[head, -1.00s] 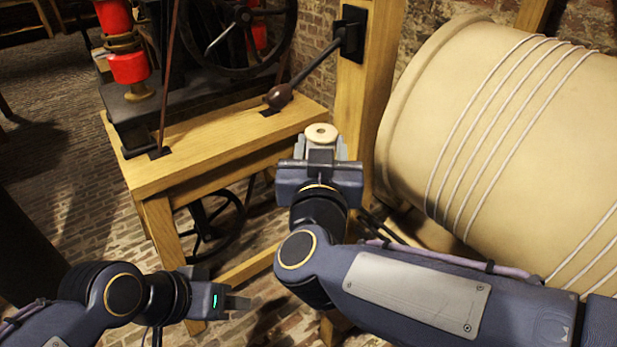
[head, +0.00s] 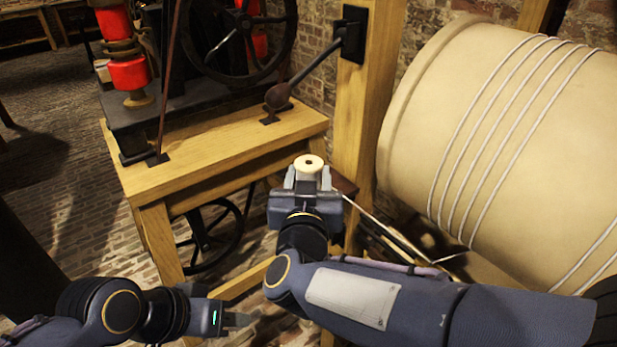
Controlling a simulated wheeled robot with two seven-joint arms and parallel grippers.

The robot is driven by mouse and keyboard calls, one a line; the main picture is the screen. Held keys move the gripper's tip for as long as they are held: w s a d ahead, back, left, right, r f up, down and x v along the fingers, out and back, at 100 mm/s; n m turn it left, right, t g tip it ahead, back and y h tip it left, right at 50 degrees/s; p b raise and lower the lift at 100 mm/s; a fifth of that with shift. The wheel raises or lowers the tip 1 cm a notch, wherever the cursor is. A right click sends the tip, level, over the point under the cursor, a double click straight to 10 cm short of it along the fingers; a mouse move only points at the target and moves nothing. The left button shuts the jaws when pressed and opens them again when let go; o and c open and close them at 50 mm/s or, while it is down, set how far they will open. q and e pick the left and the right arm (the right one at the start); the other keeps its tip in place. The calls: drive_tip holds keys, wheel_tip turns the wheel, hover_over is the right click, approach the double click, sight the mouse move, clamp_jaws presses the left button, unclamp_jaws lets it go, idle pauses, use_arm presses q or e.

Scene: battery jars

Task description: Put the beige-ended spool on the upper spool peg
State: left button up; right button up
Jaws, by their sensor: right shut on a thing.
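The beige-ended spool (head: 309,163) is upright in my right gripper (head: 307,178), its round end with a dark centre hole facing up. The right gripper's fingers are shut on it from both sides, and they hide its lower part. It is held in the air in front of the wooden post, by the right end of the wooden table. My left gripper (head: 238,320) is low at the lower left, away from the spool. I cannot tell whether its fingers are apart. I cannot make out the upper spool peg in this view.
A wooden table (head: 220,150) carries a dark machine with a wheel (head: 238,45) and red coils (head: 128,72). A ball-ended lever (head: 277,96) reaches from the wooden post (head: 365,110). A large beige drum (head: 500,120) fills the right. Brick floor is open at left.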

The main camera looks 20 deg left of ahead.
drive_tip(key=shift+f, duration=0.25)
drive_tip(key=o, duration=1)
drive_tip(key=shift+r, duration=0.1)
drive_tip(key=shift+r, duration=0.2)
drive_tip(key=p+v, duration=0.1)
drive_tip(key=v, duration=1.1)
